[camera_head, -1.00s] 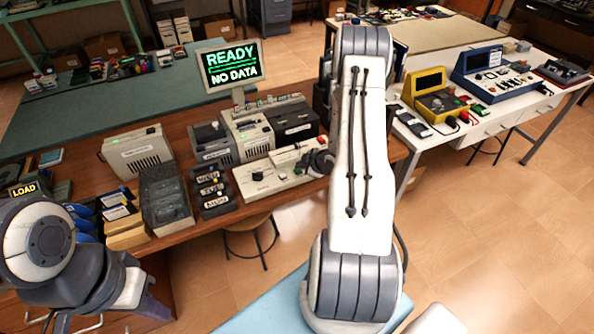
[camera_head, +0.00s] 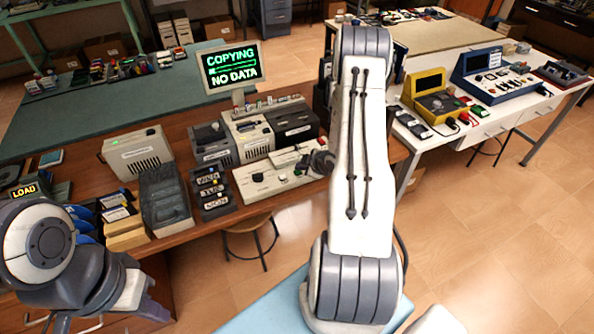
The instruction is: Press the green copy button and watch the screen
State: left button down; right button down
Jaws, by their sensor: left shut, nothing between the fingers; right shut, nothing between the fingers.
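The monitor (camera_head: 233,68) stands at the back of the wooden bench and reads "COPYING" above a bar and "NO DATA", in green and white. A cream control panel (camera_head: 262,180) with a dark knob lies in front of the machines. Its right end is covered by my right arm, and I cannot make out the green copy button. My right gripper is mostly hidden behind that arm; a grey part beside the panel's right end (camera_head: 321,162) seems to belong to it. My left gripper (camera_head: 88,322) is low at the bottom left edge, partly cut off, away from the panel.
Beside the panel are a dark rack of labelled modules (camera_head: 211,192), a ribbed grey bin (camera_head: 165,196) and a beige box (camera_head: 138,152). A "LOAD" sign (camera_head: 25,190) is at left. A white table (camera_head: 480,125) at right holds yellow and blue units. A stool (camera_head: 248,238) stands below the bench.

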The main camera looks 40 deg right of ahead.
jog(key=shift+r, duration=0.4)
jog(key=shift+r, duration=0.1)
notch_tip(320, 180, up, 5)
jog(key=p, duration=0.3)
jog(key=shift+p, duration=0.4)
dwell(0.4)
